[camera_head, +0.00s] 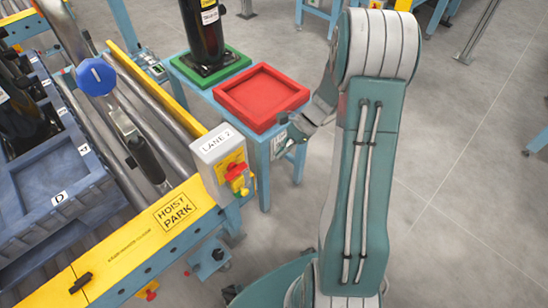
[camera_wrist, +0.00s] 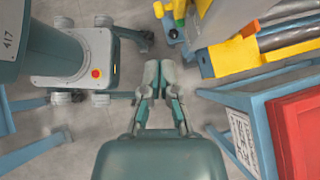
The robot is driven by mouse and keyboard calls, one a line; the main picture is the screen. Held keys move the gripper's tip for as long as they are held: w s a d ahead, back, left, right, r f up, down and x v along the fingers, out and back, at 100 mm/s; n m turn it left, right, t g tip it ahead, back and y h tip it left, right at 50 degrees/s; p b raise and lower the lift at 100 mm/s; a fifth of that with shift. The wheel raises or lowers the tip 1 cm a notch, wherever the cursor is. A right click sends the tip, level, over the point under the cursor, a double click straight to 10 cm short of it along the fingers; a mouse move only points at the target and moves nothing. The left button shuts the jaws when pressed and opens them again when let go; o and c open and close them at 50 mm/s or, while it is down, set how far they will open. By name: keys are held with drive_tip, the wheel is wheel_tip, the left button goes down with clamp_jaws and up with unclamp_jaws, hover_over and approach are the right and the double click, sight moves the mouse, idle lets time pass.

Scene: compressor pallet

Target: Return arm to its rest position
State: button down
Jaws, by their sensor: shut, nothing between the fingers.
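My arm (camera_head: 360,190) rises at the right of the head view, and its teal and grey links bend at the top. My gripper (camera_wrist: 151,77) is in the middle of the wrist view, with its two fingertips together and nothing between them. It hangs over open floor beside the blue stand. In the head view the gripper is partly hidden by the arm, close to the right of the red tray (camera_head: 243,110). The red tray is empty, and its edge also shows in the wrist view (camera_wrist: 300,128).
A black cylinder (camera_head: 206,40) stands on a green tray (camera_head: 183,71) behind the red one. A yellow rail marked "HOIST PARK" (camera_head: 178,208), a "LANE 2" box (camera_head: 213,147), a blue-knobbed handle (camera_head: 95,77) and a blue-grey crate (camera_head: 55,175) are at left.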

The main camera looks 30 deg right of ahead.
drive_tip(key=s+a+r+n+t+h, duration=0.3)
drive_tip(key=s+r+n, duration=0.4)
drive_tip(key=r, duration=0.4)
drive_tip(key=s+a+r+n+t+h, duration=0.3)
drive_tip(key=s+a+r+n+h, duration=0.3)
drive_tip(key=s+r+n, duration=0.2)
wheel_tip(320, 180, up, 4)
drive_tip(key=shift+s+f+n, duration=0.25)
drive_tip(key=shift+s+n, duration=0.05)
drive_tip(key=shift+n, duration=0.7)
